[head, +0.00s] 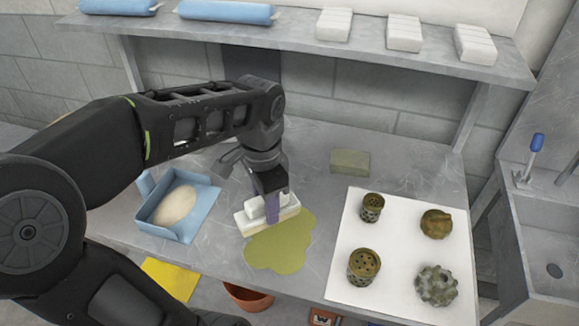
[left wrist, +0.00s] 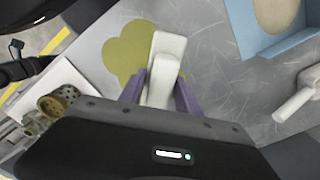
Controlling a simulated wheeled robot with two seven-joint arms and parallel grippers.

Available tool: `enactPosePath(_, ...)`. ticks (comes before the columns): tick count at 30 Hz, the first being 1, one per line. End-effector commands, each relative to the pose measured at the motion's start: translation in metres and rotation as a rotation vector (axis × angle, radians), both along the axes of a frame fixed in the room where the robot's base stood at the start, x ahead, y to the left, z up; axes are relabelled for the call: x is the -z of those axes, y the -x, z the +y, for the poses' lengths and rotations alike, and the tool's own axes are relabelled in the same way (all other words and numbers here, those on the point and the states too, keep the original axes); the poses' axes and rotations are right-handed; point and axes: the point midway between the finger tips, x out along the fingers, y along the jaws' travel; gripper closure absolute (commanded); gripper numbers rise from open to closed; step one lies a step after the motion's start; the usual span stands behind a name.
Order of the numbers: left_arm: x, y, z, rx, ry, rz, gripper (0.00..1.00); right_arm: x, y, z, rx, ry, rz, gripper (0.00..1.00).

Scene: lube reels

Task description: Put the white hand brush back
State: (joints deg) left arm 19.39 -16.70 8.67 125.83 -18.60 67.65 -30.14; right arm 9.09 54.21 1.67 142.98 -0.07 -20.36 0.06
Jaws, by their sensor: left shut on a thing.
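The white hand brush (head: 246,224) has a pale block with a cream lower edge and a raised grip. My left gripper (head: 274,207) comes down on it from above, its purple fingers shut on the grip. The brush is at the back edge of a flat yellow-green puddle (head: 283,251) on the grey bench. I cannot tell whether it touches the bench. In the left wrist view, the brush (left wrist: 163,72) is between the two purple fingers (left wrist: 157,92), with the puddle beside it. My right gripper is not in view.
A blue dustpan (head: 204,196) with a beige pile is left of the brush. A pale tool (left wrist: 293,104) lies near it. A white mat (head: 394,243) with several greenish-brown metal parts is at the right. A drab block (head: 350,161) is behind. A shelf (head: 300,38) overhangs the back.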

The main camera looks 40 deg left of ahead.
Motion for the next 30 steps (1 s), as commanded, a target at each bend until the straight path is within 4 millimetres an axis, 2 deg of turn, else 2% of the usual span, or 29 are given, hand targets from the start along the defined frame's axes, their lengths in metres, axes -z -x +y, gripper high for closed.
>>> enactPosePath(12,-0.002,-0.107,0.037,0.0,0.003,0.003,0.93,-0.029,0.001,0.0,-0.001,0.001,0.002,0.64)
enactPosePath(15,-0.002,-0.127,0.044,0.0,0.001,0.0,0.93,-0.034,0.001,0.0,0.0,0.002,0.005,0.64)
enactPosePath(20,-0.001,-0.144,0.05,-0.001,0.0,0.0,0.93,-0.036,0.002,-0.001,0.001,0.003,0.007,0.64)
enactPosePath(30,0.0,-0.146,0.051,-0.001,0.0,-0.001,0.93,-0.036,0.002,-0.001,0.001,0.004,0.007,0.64)
